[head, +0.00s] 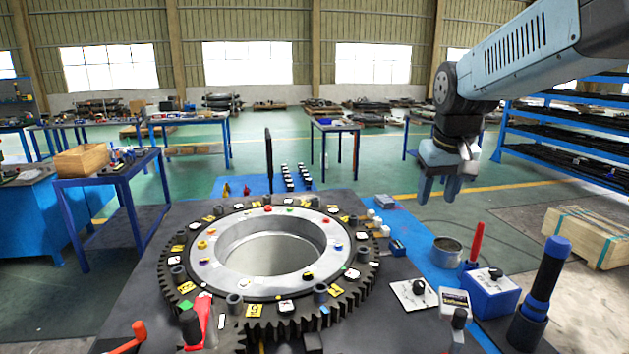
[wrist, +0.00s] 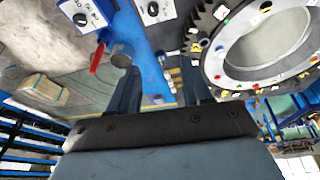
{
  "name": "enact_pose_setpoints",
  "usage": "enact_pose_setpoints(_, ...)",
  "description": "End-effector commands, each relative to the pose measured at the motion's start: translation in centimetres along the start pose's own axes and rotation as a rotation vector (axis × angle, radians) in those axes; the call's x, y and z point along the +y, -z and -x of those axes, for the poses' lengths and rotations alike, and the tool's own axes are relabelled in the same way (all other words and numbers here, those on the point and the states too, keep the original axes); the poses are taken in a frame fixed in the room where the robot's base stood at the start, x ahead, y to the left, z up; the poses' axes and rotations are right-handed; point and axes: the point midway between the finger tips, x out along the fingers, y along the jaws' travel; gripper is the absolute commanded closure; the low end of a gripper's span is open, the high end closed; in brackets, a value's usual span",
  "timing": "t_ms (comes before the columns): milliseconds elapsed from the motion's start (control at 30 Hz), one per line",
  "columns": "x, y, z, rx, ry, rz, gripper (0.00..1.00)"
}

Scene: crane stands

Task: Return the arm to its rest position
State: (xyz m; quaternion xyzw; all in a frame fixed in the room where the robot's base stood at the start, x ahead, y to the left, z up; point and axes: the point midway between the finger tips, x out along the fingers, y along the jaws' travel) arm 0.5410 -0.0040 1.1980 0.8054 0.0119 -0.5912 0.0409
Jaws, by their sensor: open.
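My gripper (head: 438,188) hangs in the air at the right of the head view, fingers pointing down, above and behind the right side of the work table. Its two fingers are apart with nothing visible between them. In the wrist view the fingers (wrist: 160,92) also stand apart and empty. My arm comes in from the upper right of the head view, bent down at the elbow. The large toothed ring (head: 345,301) lies on the table, left of the gripper and apart from it; it also shows in the wrist view (wrist: 209,62).
A metal cup (head: 447,251), red-handled tool (head: 476,242), blue box (head: 490,293) and tall dark-blue-handled tool (head: 546,275) stand along the table's right side. A wooden crate (head: 590,236) and blue rack (head: 570,115) are farther right. Green floor behind the gripper is mostly open.

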Motion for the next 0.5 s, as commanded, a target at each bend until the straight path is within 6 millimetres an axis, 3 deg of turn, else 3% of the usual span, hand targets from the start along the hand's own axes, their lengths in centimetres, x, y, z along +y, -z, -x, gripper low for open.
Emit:
enact_pose_setpoints(233,-0.6,-5.5,1.9,0.07,0.002,-0.029,0.51)
enact_pose_setpoints(500,-1.2,-11.2,2.5,0.139,0.011,-0.061,0.51)
